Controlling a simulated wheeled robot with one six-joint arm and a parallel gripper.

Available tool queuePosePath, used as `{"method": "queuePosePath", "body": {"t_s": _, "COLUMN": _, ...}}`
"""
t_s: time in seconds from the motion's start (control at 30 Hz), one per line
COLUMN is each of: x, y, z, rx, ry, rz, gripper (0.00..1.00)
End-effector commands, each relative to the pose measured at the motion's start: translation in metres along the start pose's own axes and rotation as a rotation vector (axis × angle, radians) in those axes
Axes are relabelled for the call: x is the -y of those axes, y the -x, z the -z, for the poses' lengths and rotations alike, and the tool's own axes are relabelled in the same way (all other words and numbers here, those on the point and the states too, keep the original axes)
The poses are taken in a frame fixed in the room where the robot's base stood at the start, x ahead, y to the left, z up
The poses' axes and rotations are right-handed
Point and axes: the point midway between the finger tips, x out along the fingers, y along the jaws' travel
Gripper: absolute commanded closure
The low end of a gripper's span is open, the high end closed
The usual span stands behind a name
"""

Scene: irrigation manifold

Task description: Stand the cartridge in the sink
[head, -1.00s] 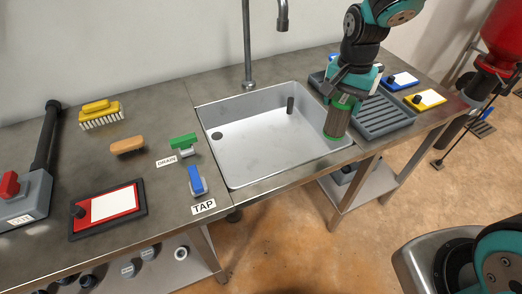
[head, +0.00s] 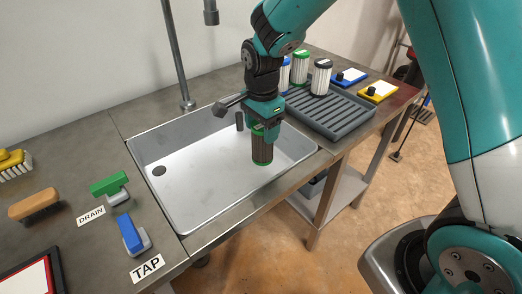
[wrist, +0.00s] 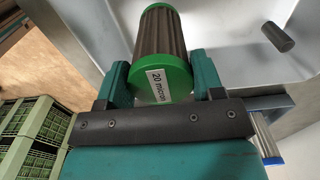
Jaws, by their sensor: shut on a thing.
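The cartridge (head: 262,148) is a dark pleated cylinder with green end caps. It is upright over the sink (head: 215,207), toward the sink's right side. My gripper (head: 264,122) is shut on its top end. In the wrist view my gripper (wrist: 162,88) has a teal finger on each side of the cartridge's green cap, which bears a "20 micron" label. The cartridge (wrist: 160,35) extends away from the fingers there. I cannot tell whether its lower end touches the sink floor.
A dark standpipe (head: 239,121) rises in the sink near the cartridge; the drain hole (head: 159,170) is at the left. The faucet (head: 175,60) stands behind. A grey ribbed tray (head: 335,118) with several cartridges is at right. Green DRAIN (head: 108,184) and blue TAP (head: 130,233) levers are at left.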

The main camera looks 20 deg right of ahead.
Motion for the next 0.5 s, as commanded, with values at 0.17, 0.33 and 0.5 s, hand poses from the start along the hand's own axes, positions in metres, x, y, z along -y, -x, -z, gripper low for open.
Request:
{"method": "queuePosePath", "body": {"t_s": 0.17, "x": 0.0, "y": -0.025, "z": 0.001, "rx": 0.0, "ry": -0.002, "rz": 0.001, "gripper": 0.79}}
{"method": "queuePosePath", "body": {"t_s": 0.33, "x": -0.001, "y": -0.038, "z": 0.002, "rx": 0.0, "ry": -0.004, "rz": -0.001, "gripper": 0.79}}
{"method": "queuePosePath", "body": {"t_s": 0.5, "x": -0.001, "y": -0.065, "z": 0.003, "rx": 0.0, "ry": -0.004, "rz": -0.002, "gripper": 0.79}}
